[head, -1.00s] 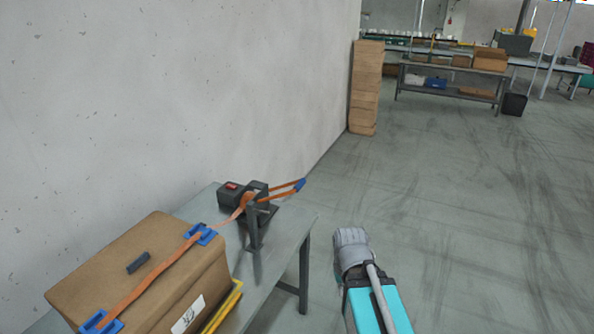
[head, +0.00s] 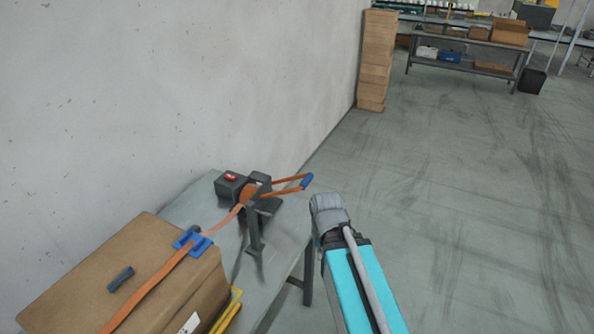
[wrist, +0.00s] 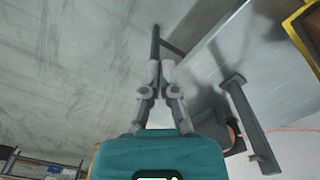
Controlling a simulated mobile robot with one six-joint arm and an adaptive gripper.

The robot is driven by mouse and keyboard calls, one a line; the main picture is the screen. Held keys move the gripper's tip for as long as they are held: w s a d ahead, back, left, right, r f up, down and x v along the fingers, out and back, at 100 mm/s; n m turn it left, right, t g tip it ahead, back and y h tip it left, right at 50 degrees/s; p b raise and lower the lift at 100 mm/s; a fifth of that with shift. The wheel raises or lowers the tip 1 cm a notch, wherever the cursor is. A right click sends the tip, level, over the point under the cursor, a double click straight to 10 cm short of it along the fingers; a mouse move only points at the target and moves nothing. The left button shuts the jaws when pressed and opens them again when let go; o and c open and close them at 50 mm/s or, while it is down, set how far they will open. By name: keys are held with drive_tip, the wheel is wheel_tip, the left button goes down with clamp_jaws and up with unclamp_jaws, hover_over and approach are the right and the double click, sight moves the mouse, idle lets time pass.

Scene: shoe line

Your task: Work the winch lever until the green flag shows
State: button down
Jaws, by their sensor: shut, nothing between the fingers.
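The winch (head: 232,186) stands on the grey table's far end, a dark body with a red flag (head: 230,177) showing on top. No green shows. Its orange lever (head: 286,186) points right, with a blue grip (head: 307,181) at its end. An orange strap (head: 160,280) runs from the winch over a cardboard box. My gripper (wrist: 155,66) is shut and empty in the wrist view, beside the table. In the head view my wrist is just right of and nearer than the blue grip; the fingers are hidden there. A little orange (wrist: 232,134) shows by the winch in the wrist view.
The cardboard box (head: 70,265) with blue strap corners sits on the table (head: 190,207), a yellow-edged item beside it. A wall rises behind the table. Stacked cartons (head: 375,60) stand farther back. The floor to the right is clear.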

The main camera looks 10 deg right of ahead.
idle(0.4)
drive_tip(key=w+a+r+m+t+h+p, duration=0.3)
drive_tip(key=w+r+p, duration=0.3)
drive_tip(key=w+r, duration=0.3)
drive_tip(key=w+a+r+m+t+h+p, duration=0.3)
drive_tip(key=w+r+p, duration=0.3)
drive_tip(key=w, duration=0.8)
wheel_tip(320, 180, up, 3)
drive_tip(key=shift+w+a+r+h, duration=0.1)
drive_tip(key=shift+w+a+h, duration=0.15)
drive_tip(key=shift+h, duration=0.15)
drive_tip(key=shift+d+f, duration=0.15)
drive_tip(key=shift+f, duration=0.05)
drive_tip(key=b, duration=0.7)
hover_over(307, 176)
drive_tip(key=s+a, duration=0.1)
drive_tip(key=a, duration=0.2)
wheel_tip(307, 176, down, 7)
drive_tip(key=shift+s+d+f+b, duration=0.1)
drive_tip(key=shift+d+f+b, duration=0.1)
drive_tip(key=shift+f+b, duration=0.4)
drive_tip(key=shift+s+d+f+b, duration=0.15)
drive_tip(key=shift+d+f+b, duration=0.1)
drive_tip(key=shift+f+b, duration=0.3)
drive_tip(key=shift+s+d+f+b, duration=0.1)
drive_tip(key=shift+d+f+b, duration=0.1)
drive_tip(key=shift+f+b, duration=0.4)
